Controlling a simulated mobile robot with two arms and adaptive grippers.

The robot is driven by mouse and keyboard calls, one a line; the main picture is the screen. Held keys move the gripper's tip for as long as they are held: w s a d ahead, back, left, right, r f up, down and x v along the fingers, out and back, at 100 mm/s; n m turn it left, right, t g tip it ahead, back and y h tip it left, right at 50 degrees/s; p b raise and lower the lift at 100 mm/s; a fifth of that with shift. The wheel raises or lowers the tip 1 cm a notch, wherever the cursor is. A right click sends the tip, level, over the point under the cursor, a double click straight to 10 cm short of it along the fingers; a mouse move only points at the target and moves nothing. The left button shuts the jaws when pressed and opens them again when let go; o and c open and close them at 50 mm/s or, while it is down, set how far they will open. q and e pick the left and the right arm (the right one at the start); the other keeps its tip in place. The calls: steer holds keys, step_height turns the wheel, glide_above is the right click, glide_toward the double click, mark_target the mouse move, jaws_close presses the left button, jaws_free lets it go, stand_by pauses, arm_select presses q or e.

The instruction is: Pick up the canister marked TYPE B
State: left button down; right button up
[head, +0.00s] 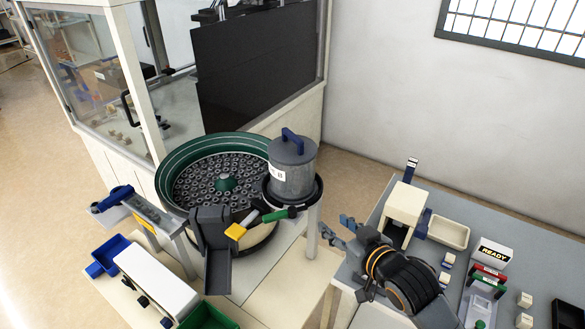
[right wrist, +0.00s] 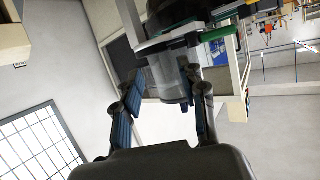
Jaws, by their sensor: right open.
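The canister (head: 293,175) is a grey metal cylinder with a blue handle on its lid. It stands upright in a black ring holder beside the green bowl feeder, and its white label is partly visible, showing a "B". My right gripper (head: 336,231) is open and empty, to the lower right of the canister and apart from it. In the right wrist view, which looks upside down, the right gripper's fingers (right wrist: 168,105) frame a grey cylinder (right wrist: 172,86), apparently the canister, farther away. My left gripper is not in view.
The green bowl feeder (head: 178,163) holds many small rings. A green-handled lever (head: 280,214) sits just below the canister, and a pale post (head: 313,232) stands under its holder. The right-hand bench (head: 440,205) carries a beige device, a tray and a READY box (head: 494,252).

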mark_target(293, 135)
steer(key=w+a+r+n+t+y, duration=0.1)
steer(key=w+r+y, duration=0.15)
steer(key=r, duration=0.35)
steer(key=w+a+r+n+t+y, duration=0.1)
steer(key=w+r, duration=0.3)
steer(key=r, duration=0.2)
steer(key=x, duration=0.2)
steer(key=p+x, duration=0.1)
steer(key=x, duration=0.2)
steer(key=p+x, duration=0.1)
steer(key=x, duration=0.2)
steer(key=shift+r, duration=0.3)
steer(key=shift+w+a, duration=0.15)
steer(key=shift+w, duration=0.15)
steer(key=shift+w+a+p, duration=0.2)
steer(key=shift+w+p, duration=0.05)
steer(key=shift+p, duration=0.2)
steer(key=p+x, duration=0.2)
steer(key=x, duration=0.2)
steer(key=shift+a+r, duration=0.1)
steer(key=shift+a, duration=0.15)
steer(key=shift+w+a, duration=0.1)
steer(key=shift+w, duration=0.15)
jaws_close()
